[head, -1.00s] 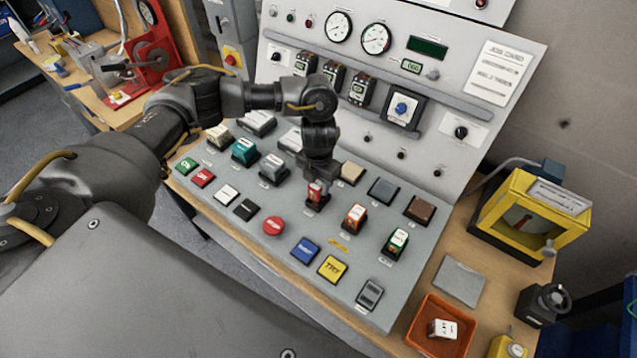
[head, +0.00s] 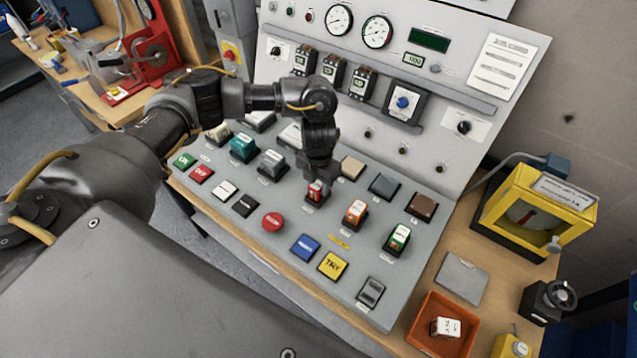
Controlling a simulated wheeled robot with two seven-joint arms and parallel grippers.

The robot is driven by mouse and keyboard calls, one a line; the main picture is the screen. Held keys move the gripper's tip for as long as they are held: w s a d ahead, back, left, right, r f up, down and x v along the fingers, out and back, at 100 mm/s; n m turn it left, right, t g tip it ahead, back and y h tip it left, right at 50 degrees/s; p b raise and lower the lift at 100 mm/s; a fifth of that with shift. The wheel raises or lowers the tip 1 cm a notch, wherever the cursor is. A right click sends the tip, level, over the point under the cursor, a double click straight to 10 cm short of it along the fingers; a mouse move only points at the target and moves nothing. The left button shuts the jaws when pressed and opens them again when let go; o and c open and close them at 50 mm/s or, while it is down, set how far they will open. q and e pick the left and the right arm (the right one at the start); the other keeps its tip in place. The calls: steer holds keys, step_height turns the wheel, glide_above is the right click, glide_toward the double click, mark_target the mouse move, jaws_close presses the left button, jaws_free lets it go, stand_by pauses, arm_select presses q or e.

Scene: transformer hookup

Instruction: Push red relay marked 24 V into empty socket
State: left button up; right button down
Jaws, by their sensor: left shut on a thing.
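My left gripper (head: 317,181) points down at the sloped grey panel and is shut on the red relay (head: 315,191). The relay stands at a socket place in the middle of the panel's relay row. The gripper covers its upper part, and I cannot tell how deep it sits or read its marking. The socket under it is hidden. My right gripper is not in view.
An orange relay (head: 355,214) and a green relay (head: 398,238) stand to the right. Teal (head: 243,148) and grey (head: 272,164) relays stand to the left. An orange tray (head: 424,336) holds a white block (head: 446,327). A yellow-framed device (head: 513,208) stands at the right.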

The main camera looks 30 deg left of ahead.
arm_select(q)
steer(key=shift+f+b, duration=0.3)
steer(key=shift+f, duration=0.1)
steer(key=o, duration=1.1)
steer(key=shift+c, duration=0.2)
steer(key=shift+r, duration=0.1)
step_height(320, 180, up, 5)
steer(key=p, duration=0.4)
steer(key=shift+p, duration=0.4)
step_height(320, 180, up, 11)
steer(key=b, duration=0.1)
